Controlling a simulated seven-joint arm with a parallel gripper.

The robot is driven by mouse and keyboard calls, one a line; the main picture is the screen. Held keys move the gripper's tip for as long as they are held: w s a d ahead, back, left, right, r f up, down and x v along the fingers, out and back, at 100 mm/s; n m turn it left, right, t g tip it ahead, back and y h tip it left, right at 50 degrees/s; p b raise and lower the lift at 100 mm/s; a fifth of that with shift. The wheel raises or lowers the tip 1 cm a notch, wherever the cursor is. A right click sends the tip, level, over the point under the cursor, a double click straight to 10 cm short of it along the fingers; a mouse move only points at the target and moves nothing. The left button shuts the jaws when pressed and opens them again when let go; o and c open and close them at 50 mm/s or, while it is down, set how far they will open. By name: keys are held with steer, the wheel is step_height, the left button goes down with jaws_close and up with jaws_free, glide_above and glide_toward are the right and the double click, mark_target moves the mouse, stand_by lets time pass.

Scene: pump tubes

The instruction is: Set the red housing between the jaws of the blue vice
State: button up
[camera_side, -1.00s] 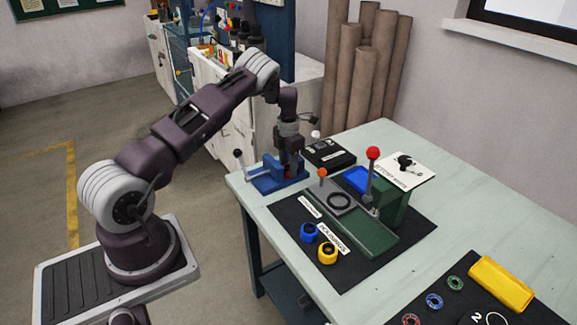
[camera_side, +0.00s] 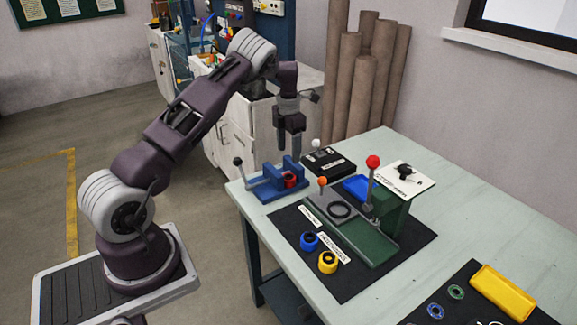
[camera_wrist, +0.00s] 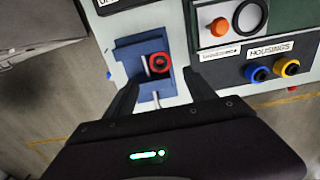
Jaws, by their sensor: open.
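The blue vice (camera_side: 264,187) stands at the near left corner of the table, and it also shows in the wrist view (camera_wrist: 128,54). The red housing (camera_side: 290,180) sits in the vice between its jaws, and in the wrist view the red housing (camera_wrist: 159,62) shows as a ring from above. My gripper (camera_side: 289,155) is above the vice, apart from the housing. Its fingers are spread and empty, and in the wrist view my gripper (camera_wrist: 165,92) shows one finger on each side of the vice.
A blue housing (camera_side: 309,241) and a yellow housing (camera_side: 327,262) stand on the dark mat (camera_side: 345,290). A green press (camera_side: 390,215) with a red-knobbed lever (camera_side: 372,163) stands right of the vice. A black box (camera_side: 329,161) lies behind.

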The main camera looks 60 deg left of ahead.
steer(key=s+d+r+m+t, duration=0.1)
steer(key=d+r+m, duration=0.35)
steer(key=r, duration=0.35)
steer(key=s+d+r+m+t, duration=0.1)
steer(key=s+d+r+m, duration=0.15)
steer(key=d+r, duration=0.4)
steer(key=s+d+r+m+t+h, duration=0.1)
steer(key=s+d+r+m, duration=0.7)
steer(key=d+r+m, duration=0.25)
steer(key=s+d+m+t, duration=0.1)
steer(key=s+d+m, duration=0.2)
steer(key=s+m, duration=0.3)
steer(key=s+d+f+m, duration=0.1)
steer(key=s+d+m, duration=0.2)
steer(key=s+m, duration=0.3)
steer(key=s+d+m+t+y, duration=0.1)
steer(key=s+d+m, duration=0.1)
steer(key=s+m, duration=0.4)
steer(key=shift+s+d+f+t, duration=0.15)
steer(key=shift+s+d+t, duration=0.2)
steer(key=shift+s, duration=0.7)
